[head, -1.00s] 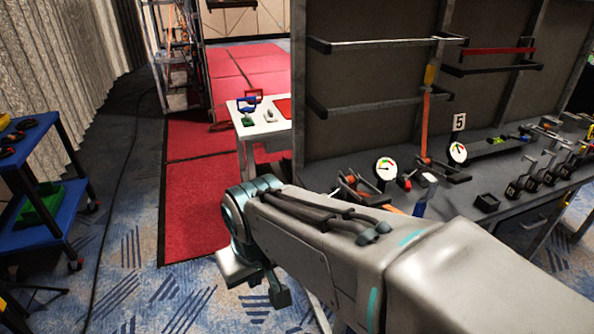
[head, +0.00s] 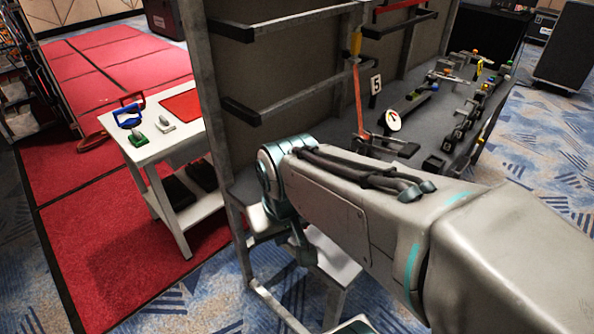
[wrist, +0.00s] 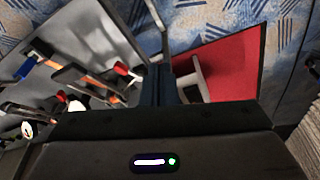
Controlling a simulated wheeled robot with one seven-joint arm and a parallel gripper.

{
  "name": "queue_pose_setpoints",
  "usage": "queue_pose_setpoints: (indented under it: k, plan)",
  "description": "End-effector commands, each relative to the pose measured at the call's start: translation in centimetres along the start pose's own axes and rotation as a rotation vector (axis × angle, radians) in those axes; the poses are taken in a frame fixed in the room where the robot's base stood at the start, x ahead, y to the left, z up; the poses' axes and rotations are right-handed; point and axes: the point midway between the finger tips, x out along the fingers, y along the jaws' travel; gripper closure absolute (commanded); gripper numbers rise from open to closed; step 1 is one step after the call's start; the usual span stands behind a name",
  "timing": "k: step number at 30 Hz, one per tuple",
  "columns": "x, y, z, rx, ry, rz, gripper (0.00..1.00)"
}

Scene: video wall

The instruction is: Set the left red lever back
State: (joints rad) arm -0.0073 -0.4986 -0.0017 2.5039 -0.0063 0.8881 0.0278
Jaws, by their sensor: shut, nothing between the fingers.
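A small red knob (wrist: 121,68) and several orange bars in dark brackets (wrist: 72,75) show on the grey bench in the wrist view, left of my gripper. I cannot tell for sure which of them is the left red lever. My gripper (wrist: 159,70) shows as dark fingers at the middle of the wrist view, shut and empty, apart from the knob. In the head view my arm covers the bench's near left part. A tall orange bar with a yellow top (head: 356,44) stands upright at the back of the bench.
The grey bench (head: 440,110) carries a round gauge (head: 394,120), a number 5 sign (head: 376,85) and several switches. A metal rack frame (head: 222,140) stands at its left. A white table (head: 160,150) with tools stands on red mats (head: 95,215). Patterned carpet lies beyond.

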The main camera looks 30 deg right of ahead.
Motion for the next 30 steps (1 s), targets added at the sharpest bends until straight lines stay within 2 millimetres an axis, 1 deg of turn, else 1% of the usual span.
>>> queue_pose_setpoints:
  k: [11, 14, 16, 20, 24, 27, 30]
  plan:
    - [0.0, 0.0, 0.0, 0.000, 0.000, 0.000, 1.00]
    - [0.3, 0.3, -0.4, 0.023, -0.001, 0.011, 1.00]
    - [0.9, 1.0, -1.2, 0.069, -0.002, 0.033, 1.00]
    - [3.1, 3.1, -3.8, 0.223, -0.003, 0.100, 1.00]
    - [6.5, 6.0, -7.4, 0.429, 0.015, 0.175, 1.00]
    - [9.0, 7.9, -9.5, 0.562, 0.034, 0.211, 1.00]
    - [11.2, 9.6, -11.2, 0.674, 0.053, 0.233, 1.00]
